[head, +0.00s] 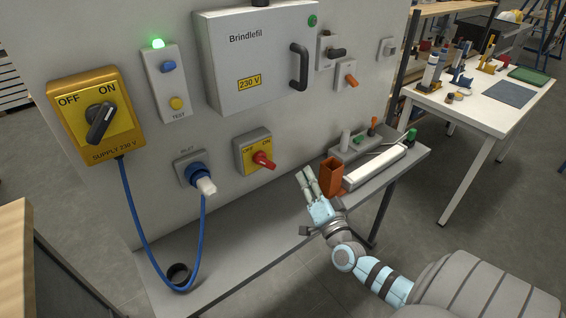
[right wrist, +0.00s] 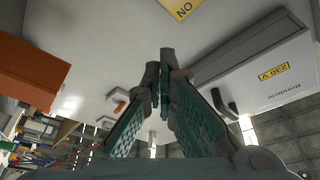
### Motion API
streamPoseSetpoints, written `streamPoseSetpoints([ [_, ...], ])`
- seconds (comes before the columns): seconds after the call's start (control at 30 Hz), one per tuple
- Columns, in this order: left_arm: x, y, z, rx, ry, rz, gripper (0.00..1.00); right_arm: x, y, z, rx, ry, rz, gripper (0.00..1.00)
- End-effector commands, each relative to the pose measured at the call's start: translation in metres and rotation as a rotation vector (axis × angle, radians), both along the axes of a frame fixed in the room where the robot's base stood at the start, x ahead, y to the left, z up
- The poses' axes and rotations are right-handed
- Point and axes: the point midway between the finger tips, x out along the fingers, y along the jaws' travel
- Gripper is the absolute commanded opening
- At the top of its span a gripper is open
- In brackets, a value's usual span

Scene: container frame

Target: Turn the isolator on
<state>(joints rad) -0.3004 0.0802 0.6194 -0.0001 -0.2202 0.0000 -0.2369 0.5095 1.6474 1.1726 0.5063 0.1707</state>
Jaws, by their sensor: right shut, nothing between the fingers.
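The small isolator switch (head: 241,156) is a grey box with a yellow face marked OFF and ON, low on the wall panel. Its red knob (head: 263,160) sticks out; its handle leans to the lower right, and I cannot tell its exact setting. Part of a yellow plate (right wrist: 184,8) with "ON" upside down shows at the top of the right wrist view. My right gripper (head: 304,174) is shut and empty, to the right of the red knob and apart from it. Its fingertips meet in the right wrist view (right wrist: 164,62). My left gripper is not in view.
A supply switch (head: 70,128) has its black handle towards ON. A blue cable runs to the inlet (head: 190,168). The Brindlefil cabinet (head: 225,70) is above. An orange-brown open box (head: 332,178) stands on the shelf (head: 240,235) close to my right gripper. A green lamp (head: 158,43) is lit.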

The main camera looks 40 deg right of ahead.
Motion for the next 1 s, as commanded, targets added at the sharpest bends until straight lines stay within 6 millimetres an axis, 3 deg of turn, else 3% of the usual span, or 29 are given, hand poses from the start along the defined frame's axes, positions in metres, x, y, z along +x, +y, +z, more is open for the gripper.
streamPoseSetpoints([
  [0.33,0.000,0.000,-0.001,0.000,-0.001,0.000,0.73,0.013,-0.002,0.003,-0.002,-0.001,0.002,0.00],
  [0.77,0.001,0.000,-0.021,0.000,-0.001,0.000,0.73,0.096,-0.025,0.021,-0.002,-0.002,0.002,0.00],
  [1.0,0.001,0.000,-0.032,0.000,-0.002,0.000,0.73,0.095,0.001,-0.003,-0.001,0.001,0.004,0.00],
])
